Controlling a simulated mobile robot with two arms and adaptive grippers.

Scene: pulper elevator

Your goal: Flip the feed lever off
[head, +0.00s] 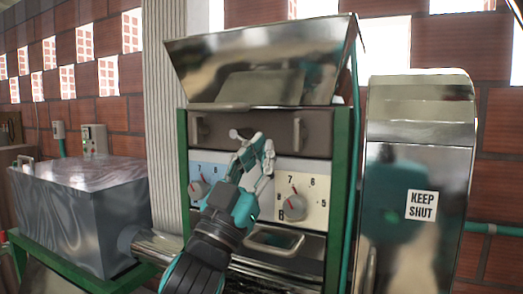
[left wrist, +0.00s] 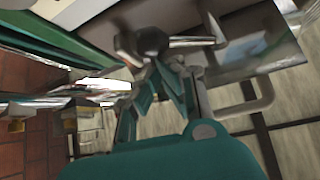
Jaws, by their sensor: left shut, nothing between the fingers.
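The feed lever appears to be the small lever with a pale round knob (head: 234,133) on the grey upper panel of the machine, under the hopper. In the left wrist view, a dark round knob on a silver rod (left wrist: 190,41) lies just beyond the fingertips. My left gripper (head: 262,150) is in front of the panel, just right of the lever knob, with its fingers pointing up. It is shut and empty. It also shows in the left wrist view (left wrist: 178,88). Whether it touches the lever cannot be told. The gripper hides part of the panel. My right gripper is out of view.
Below the panel are a blue dial plate (head: 203,178) and a cream dial plate (head: 311,199), each with a red-marked knob. A metal hopper (head: 265,60) slopes out above. A grey tank (head: 80,210) stands left and a steel cabinet marked KEEP SHUT (head: 421,205) stands right.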

